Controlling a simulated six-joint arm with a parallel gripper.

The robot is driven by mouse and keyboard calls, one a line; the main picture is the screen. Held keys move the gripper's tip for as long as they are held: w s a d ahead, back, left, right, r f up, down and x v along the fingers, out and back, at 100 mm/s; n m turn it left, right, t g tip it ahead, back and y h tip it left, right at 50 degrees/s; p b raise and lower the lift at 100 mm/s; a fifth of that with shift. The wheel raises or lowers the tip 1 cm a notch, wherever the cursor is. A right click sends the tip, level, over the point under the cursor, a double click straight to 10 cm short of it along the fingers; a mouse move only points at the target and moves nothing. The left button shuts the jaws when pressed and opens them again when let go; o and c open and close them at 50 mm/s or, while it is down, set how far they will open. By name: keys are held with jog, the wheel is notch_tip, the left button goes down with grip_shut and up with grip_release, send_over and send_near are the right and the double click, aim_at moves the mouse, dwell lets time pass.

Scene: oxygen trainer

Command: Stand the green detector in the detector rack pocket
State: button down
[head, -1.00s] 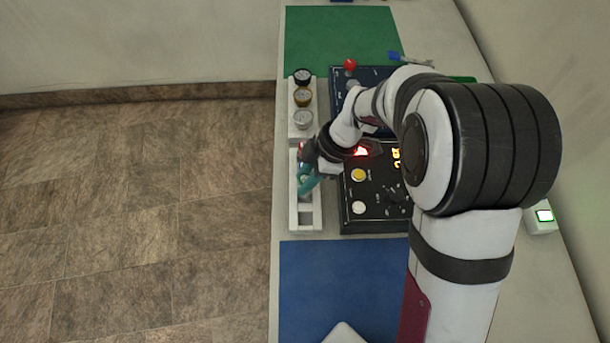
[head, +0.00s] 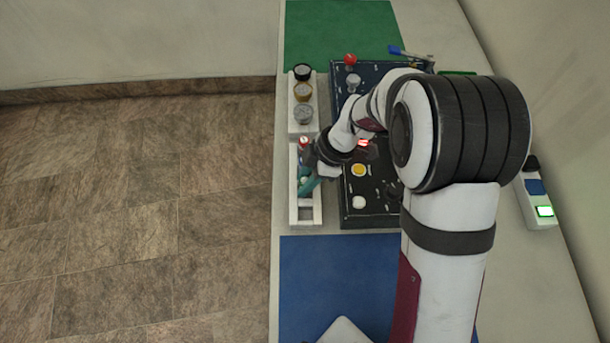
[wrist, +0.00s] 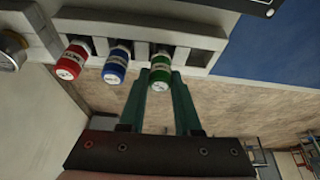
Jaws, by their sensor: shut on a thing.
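The green detector (wrist: 160,72) is a short cylinder with a white label band, at the third opening of the white detector rack (wrist: 102,27) in the wrist view. My gripper (wrist: 162,78) is shut on it, one teal finger on each side. Its far end is at the pocket opening; how deep it sits I cannot tell. In the head view my gripper (head: 308,186) is over the rack (head: 304,222), and the green detector is hidden there.
A red detector (wrist: 72,62) and a blue detector (wrist: 117,65) stand in neighbouring pockets. The opening beyond the green one looks empty. A gauge holder (head: 292,118) adjoins the rack, and a dark control panel (head: 360,217) lies to its right. The blue mat (head: 335,270) is mostly clear.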

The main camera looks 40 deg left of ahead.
jog(key=c, duration=0.5)
grip_release()
jog(key=shift+f, duration=0.1)
jog(key=v, duration=1.6)
jog(key=s+d+r+m+t, duration=0.1)
jog(key=d+r+m, duration=0.1)
jog(key=d+m, duration=0.6)
jog(key=s+d+r+m+t, duration=0.1)
jog(key=s+d+r+m, duration=0.1)
jog(key=d+m, duration=0.5)
jog(key=s+d+m, duration=0.3)
jog(key=d+m, duration=0.1)
jog(key=m, duration=0.2)
jog(key=s+d+f+m+h, duration=0.1)
jog(key=s+d+m, duration=0.2)
jog(key=m, duration=0.3)
jog(key=s+d+f+m+t, duration=0.1)
jog(key=s+d+m, duration=0.3)
jog(key=m, duration=0.2)
jog(key=shift+d, duration=0.3)
